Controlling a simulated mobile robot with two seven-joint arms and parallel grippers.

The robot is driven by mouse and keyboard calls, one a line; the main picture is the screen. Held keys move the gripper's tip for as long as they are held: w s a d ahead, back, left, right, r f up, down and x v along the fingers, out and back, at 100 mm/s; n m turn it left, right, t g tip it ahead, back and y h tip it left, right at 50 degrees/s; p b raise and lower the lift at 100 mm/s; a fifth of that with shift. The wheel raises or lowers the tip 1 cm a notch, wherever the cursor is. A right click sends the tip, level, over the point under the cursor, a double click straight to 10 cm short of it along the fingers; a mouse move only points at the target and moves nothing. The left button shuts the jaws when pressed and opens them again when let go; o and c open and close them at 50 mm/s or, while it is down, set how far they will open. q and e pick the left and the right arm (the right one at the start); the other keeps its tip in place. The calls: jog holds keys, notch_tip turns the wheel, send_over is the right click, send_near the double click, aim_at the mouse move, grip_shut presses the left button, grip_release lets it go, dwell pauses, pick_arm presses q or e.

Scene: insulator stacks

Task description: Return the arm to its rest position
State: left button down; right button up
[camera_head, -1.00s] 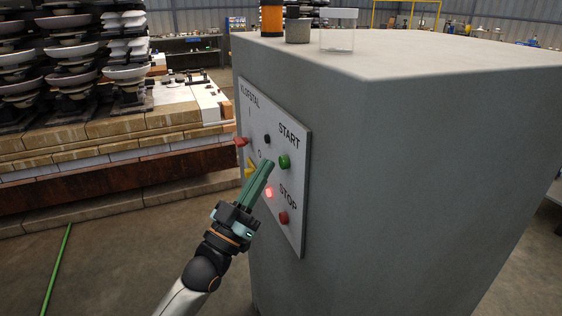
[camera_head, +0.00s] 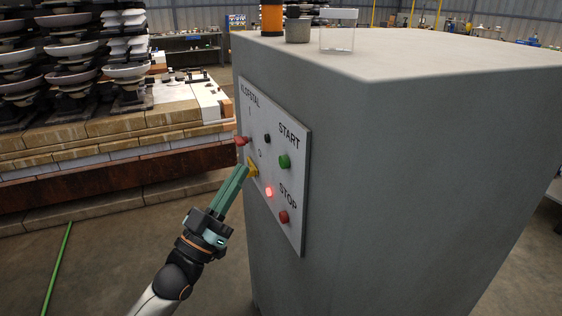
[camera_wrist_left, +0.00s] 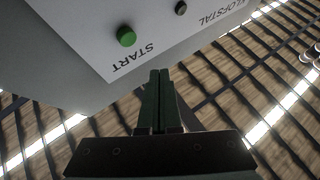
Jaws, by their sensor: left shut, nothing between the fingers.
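My left gripper (camera_head: 240,172) is shut with nothing between its green fingers. In the head view it is in front of the lower left edge of the control panel (camera_head: 300,230), overlapping the panel's edge in the picture. Its fingertips are beside the yellow knob (camera_head: 253,170). The left wrist view shows the shut fingers (camera_wrist_left: 160,75) below the panel face, with the green START button (camera_wrist_left: 126,36) up and to the left, apart from them. In the head view the START button (camera_head: 285,161) is fully visible. My right gripper does not show.
The panel is on a large grey cabinet (camera_head: 400,180). It carries a red switch (camera_head: 242,141), a lit red lamp (camera_head: 269,192) and a red STOP button (camera_head: 284,217). A brick base (camera_head: 100,144) with insulator stacks (camera_head: 70,60) stands behind left. Floor at lower left is mostly clear.

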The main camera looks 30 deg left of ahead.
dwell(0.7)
pick_arm(q)
jog(key=s+d+f+g+y, duration=0.1)
jog(key=s+d+f+g, duration=0.2)
jog(key=f, duration=0.9)
jog(key=d+f+g, duration=0.3)
jog(key=f+g, duration=0.2)
jog(key=f, duration=0.7)
jog(key=s+d+f+g, duration=0.4)
jog(key=s+f, duration=0.3)
jog(key=f, duration=0.1)
jog(key=s+d+f+g+p, duration=0.1)
jog(key=s+d+f+g, duration=0.2)
jog(key=s+f, duration=0.4)
notch_tip(320, 180, down, 2)
jog(key=shift+s+d+f+g+y, duration=0.15)
jog(key=shift+s+d+g+y, duration=0.15)
jog(key=shift+s+d+g, duration=0.1)
jog(key=shift+a, duration=0.1)
